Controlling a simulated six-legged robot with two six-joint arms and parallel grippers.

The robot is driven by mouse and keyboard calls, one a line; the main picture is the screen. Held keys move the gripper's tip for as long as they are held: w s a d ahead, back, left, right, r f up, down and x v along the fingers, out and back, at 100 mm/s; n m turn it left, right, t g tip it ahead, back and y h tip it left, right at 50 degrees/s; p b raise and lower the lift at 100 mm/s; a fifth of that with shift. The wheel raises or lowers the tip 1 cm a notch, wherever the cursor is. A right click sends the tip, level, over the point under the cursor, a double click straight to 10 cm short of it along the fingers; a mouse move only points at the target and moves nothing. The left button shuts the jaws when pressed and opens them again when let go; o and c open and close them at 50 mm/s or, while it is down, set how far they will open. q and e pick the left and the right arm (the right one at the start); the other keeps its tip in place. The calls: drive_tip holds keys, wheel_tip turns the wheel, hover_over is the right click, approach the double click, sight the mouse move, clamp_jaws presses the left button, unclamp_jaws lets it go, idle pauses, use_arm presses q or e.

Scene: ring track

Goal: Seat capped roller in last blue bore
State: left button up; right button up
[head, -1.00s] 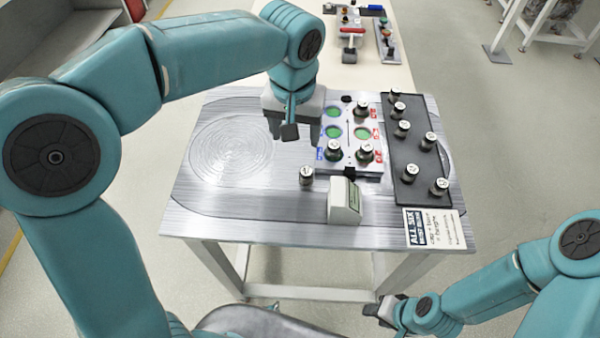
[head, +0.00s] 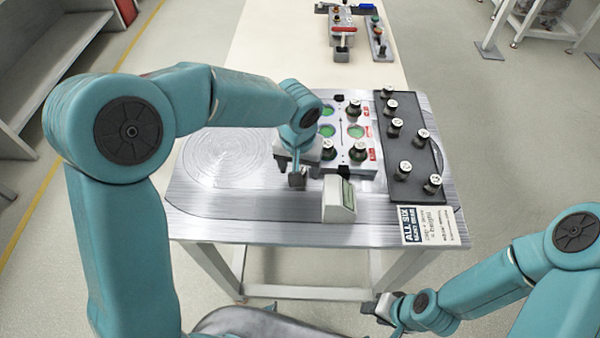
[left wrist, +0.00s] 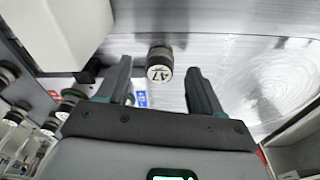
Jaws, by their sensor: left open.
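The capped roller (left wrist: 160,62), dark with a white top marked 47, stands on the metal table in the left wrist view. My left gripper (left wrist: 158,80) is open, and the roller shows between and just past its fingertips, not gripped. In the head view my left gripper (head: 297,180) hides the roller, left of the bore plate (head: 341,162). The plate has blue labels on its left and red on its right. Upper left bores (head: 327,130) show green and empty; the lower left one holds a roller (head: 328,149). My right gripper (head: 380,306) is low, off the table's front.
A white box with a green display (head: 339,200) stands close in front of the plate. A black rack (head: 405,185) with several capped rollers lies to the right, and a printed card (head: 428,225) at the front right. The table's left part is clear.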

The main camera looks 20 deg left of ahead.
use_arm(q)
drive_tip(key=shift+w+f, duration=0.2)
drive_tip(key=shift+f, duration=1)
clamp_jaws()
drive_tip(key=shift+r, duration=0.1)
